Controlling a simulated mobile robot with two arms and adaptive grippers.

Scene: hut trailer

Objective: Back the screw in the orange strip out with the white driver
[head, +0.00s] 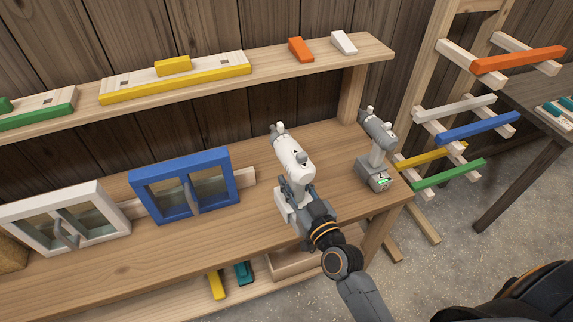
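The white driver (291,157) is upright at the front middle of the workbench, nose toward the back. My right gripper (298,188) is at its handle from the front, with its fingers around the grip, and looks shut on it. I cannot tell whether the driver's base touches the bench. An orange strip (520,60) lies across the top wooden pegs of the rack at the right. No screw can be made out in it at this size. My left gripper is not in view.
A grey driver (376,145) stands on the bench (330,150) to the right. Blue (188,158) and white (100,190) framed panels stand at left. A shelf (270,77) above carries an orange block (300,50).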

